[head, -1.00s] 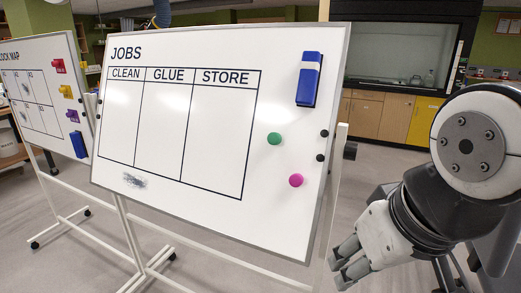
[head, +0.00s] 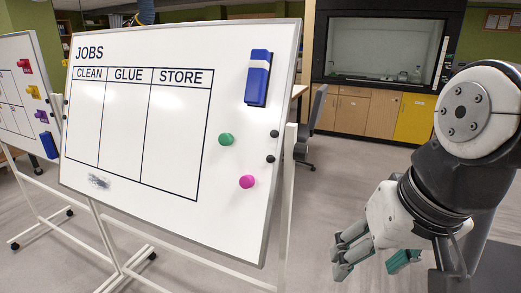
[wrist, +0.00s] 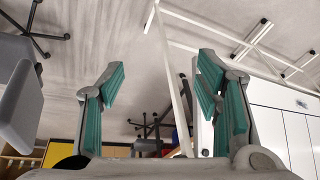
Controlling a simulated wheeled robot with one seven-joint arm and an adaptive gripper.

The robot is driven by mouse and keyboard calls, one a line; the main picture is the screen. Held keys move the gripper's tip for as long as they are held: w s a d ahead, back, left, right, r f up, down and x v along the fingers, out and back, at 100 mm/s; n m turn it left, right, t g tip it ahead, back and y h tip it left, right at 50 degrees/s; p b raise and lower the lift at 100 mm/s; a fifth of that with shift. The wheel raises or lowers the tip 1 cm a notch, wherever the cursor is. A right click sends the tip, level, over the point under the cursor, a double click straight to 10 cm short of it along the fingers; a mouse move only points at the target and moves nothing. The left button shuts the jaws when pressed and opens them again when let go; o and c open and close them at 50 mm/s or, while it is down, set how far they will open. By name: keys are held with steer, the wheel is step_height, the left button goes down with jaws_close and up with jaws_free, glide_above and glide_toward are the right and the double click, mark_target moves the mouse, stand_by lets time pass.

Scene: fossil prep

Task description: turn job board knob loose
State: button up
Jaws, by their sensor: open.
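The job board (head: 226,190) is a white panel headed JOBS, tilted on a white wheeled stand. Two small black round pieces sit at its right edge, an upper one (head: 274,133) and a lower one (head: 270,159). I cannot tell whether either is the knob. Dark shapes beside the right post blend with a chair behind. My gripper (head: 372,258) is to the right of the board, low and apart from it. In the wrist view its teal-padded fingers (wrist: 163,95) are spread with nothing between them.
The board carries a blue eraser (head: 258,78), a green magnet (head: 226,139) and a magenta magnet (head: 247,182). A second whiteboard (head: 18,105) stands at left. A grey chair (head: 313,120) is behind the right post (head: 288,165). Floor between board and gripper is clear.

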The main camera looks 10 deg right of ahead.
steer(key=w+a+r+m+g+y+p, duration=0.1)
steer(key=w+a+m+g+y+p, duration=0.1)
steer(key=w+a+m+g+y, duration=0.25)
steer(key=m+t+y+p, duration=0.6)
steer(key=m+t+y, duration=0.45)
steer(key=m, duration=1.05)
glide_toward(307, 153)
steer(key=shift+g, duration=0.3)
steer(key=p+x, duration=0.2)
steer(key=x, duration=0.9)
steer(key=shift+w+a+r, duration=0.2)
steer(key=shift+w+a, duration=0.05)
steer(key=c, duration=1.2)
